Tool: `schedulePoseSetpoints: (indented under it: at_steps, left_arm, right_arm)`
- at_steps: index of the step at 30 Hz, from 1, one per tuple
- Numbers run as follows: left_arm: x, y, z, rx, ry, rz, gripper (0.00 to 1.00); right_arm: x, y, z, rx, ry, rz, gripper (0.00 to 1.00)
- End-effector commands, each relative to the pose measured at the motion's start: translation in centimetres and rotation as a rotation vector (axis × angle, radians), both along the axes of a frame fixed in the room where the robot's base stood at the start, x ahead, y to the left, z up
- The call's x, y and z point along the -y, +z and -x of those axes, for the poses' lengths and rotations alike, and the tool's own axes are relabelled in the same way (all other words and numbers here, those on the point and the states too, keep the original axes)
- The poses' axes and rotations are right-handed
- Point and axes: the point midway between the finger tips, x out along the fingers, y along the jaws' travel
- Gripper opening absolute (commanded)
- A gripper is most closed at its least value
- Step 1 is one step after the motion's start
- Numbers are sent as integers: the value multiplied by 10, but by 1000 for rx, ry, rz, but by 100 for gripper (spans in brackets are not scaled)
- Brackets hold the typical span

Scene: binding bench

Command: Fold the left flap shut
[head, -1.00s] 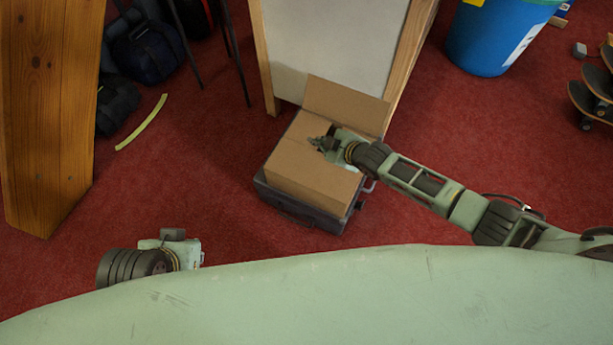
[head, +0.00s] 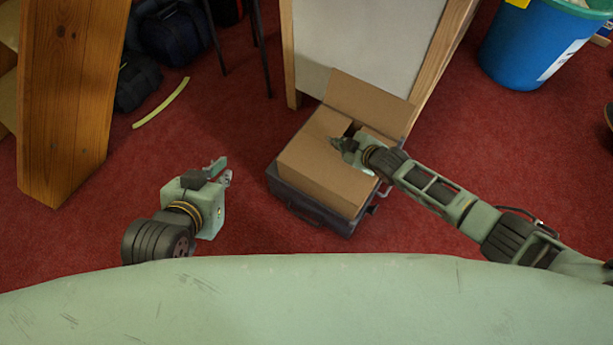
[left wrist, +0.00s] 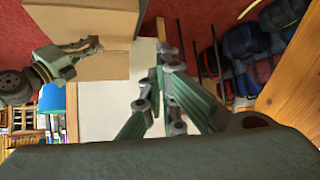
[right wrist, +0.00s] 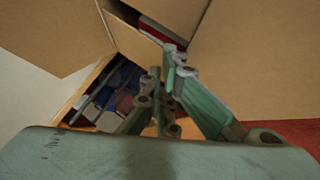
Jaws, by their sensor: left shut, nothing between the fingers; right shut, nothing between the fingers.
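The tan cardboard box (head: 318,182) sits on a dark case in the head view. Its back flap (head: 372,97) stands up and leans away. Board covers much of the top on the left, with a dark gap (head: 351,131) towards the back. My right gripper (head: 342,146) is shut and empty at the top of the box by this gap; touching or apart is unclear. The right wrist view shows box panels (right wrist: 260,60) around its fingers and a red and white item (right wrist: 160,30) inside. My left gripper (head: 224,172) is shut and empty, left of the box.
The dark case (head: 308,212) with a handle lies on red carpet under the box. A white board in a wooden frame (head: 360,40) stands behind. A wooden panel (head: 70,110), bags (head: 172,35) and a yellow strip (head: 162,103) are at left. A blue bin (head: 525,45) is at back right.

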Motion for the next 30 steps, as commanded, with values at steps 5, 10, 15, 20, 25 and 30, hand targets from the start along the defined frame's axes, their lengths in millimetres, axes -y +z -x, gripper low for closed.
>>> schedulePoseSetpoints:
  at_steps: [5, 10, 15, 20, 25, 30]
  left_arm:
    - [0, 0, 0, 3, 0, 1, 0]
    - [0, 0, 0, 2, 0, 0, 0]
    - [0, 0, 1, -4, 0, -1, 0]
    - [-2, -4, 5, -35, 3, -7, 0]
    - [-5, -10, 12, -76, 6, -16, 0]
    - [-7, -16, 21, -116, 8, -24, 0]
  right_arm:
    - [0, 0, 0, 0, 0, 0, 0]
    - [0, 0, 0, 0, 0, 0, 0]
    - [-1, 0, 1, 0, 0, 0, 0]
    - [-4, -2, 4, -1, 0, -2, 0]
    - [-6, -4, 8, 0, 0, 0, 0]
    - [-7, -5, 11, 0, -1, -1, 0]
